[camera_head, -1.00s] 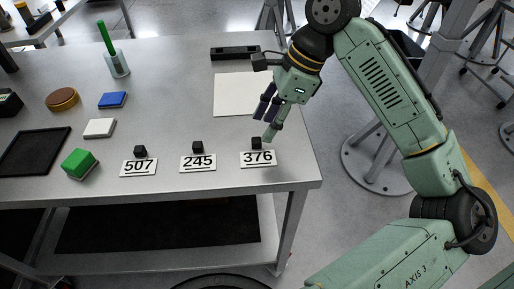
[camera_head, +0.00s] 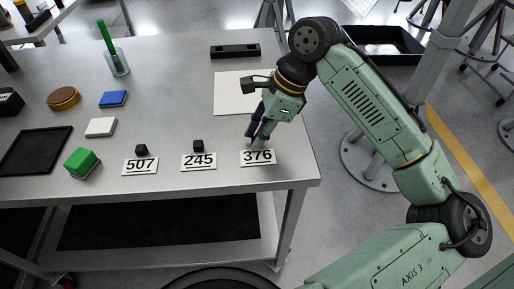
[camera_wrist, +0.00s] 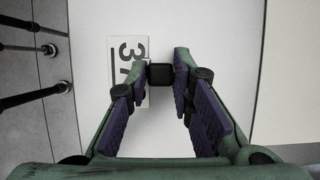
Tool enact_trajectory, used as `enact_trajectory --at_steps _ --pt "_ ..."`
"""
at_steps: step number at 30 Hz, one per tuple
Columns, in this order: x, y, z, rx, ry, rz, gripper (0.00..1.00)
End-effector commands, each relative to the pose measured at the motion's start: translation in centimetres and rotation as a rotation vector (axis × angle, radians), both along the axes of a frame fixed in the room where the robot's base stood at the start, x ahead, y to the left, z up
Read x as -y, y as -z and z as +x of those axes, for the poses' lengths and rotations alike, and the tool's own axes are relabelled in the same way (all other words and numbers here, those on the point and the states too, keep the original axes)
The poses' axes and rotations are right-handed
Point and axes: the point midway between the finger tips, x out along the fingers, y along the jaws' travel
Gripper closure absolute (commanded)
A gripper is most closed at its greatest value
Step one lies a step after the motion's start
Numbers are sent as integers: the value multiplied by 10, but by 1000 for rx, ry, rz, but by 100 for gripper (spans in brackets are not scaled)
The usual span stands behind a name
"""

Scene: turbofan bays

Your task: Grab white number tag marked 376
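The white number tag marked 376 (camera_head: 258,161) lies flat near the table's front right corner. Its small black block handle is hidden behind my fingers in the head view, but the black block (camera_wrist: 160,74) shows in the wrist view beside the tag (camera_wrist: 127,48). My gripper (camera_head: 257,139) is just above the tag and points down. In the wrist view its two fingers (camera_wrist: 158,85) stand apart, with the block between or just beyond their tips. A gap shows on the block's right side; contact on the left cannot be told.
Tags marked 507 (camera_head: 140,167) and 245 (camera_head: 198,162) lie in a row to the left, each with a black block. A white sheet (camera_head: 236,94) lies behind my gripper. A green block (camera_head: 80,161) and a dark tray (camera_head: 35,150) are further left.

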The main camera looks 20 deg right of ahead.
Motion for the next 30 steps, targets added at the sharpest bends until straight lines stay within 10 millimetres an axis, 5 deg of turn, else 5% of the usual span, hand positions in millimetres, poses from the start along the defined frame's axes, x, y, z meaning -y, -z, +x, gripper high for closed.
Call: enact_trajectory --at_steps 9,20,30 --pt "0 0 0 0 0 0 100" --pt "0 -4 0 0 0 0 100" --pt "-9 -34 -9 1 -4 -1 100"
